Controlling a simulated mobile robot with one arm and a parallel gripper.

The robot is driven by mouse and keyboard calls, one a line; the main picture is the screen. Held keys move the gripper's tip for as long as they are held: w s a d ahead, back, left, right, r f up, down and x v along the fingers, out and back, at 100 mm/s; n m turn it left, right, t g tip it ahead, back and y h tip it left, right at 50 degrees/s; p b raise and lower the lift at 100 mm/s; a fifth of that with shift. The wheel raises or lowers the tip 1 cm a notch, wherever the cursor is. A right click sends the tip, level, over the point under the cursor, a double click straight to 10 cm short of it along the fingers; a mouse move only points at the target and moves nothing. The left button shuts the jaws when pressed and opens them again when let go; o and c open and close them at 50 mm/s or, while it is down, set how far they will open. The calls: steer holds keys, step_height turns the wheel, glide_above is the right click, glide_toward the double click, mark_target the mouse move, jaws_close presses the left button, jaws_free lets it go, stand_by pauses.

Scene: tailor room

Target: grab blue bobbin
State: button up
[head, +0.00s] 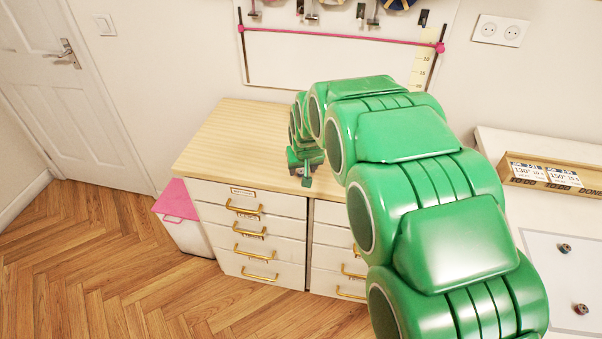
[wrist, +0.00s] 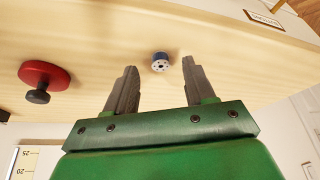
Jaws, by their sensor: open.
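The blue bobbin (wrist: 160,62) is a small blue cylinder with a pale, holed end face. It rests on the light wooden top (head: 215,135) of the drawer cabinet. In the wrist view it lies just beyond my gripper (wrist: 158,68), between the lines of the two grey fingers. The fingers are open, with nothing between them that I can see touching. In the head view my gripper (head: 306,170) is over the front part of the cabinet top, and the bobbin is hidden there.
A red disc with a dark knob (wrist: 43,80) stands on the same top, left of the bobbin in the wrist view. A pegboard with a pink bar (head: 340,38) is on the wall behind. The top's left part is clear. A pink-lidded bin (head: 180,215) stands beside the cabinet.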

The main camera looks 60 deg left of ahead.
steer(key=shift+x, duration=1.05)
steer(key=shift+d, duration=0.1)
jaws_close()
steer(key=shift+r, duration=0.55)
step_height(320, 180, up, 2)
steer(key=shift+r, duration=0.15)
steer(key=s+d+r, duration=0.5)
steer(key=d+r, duration=0.4)
steer(key=d, duration=0.3)
steer(key=shift+s+d+r, duration=0.3)
steer(key=shift+s+d, duration=0.05)
steer(key=shift+s, duration=0.05)
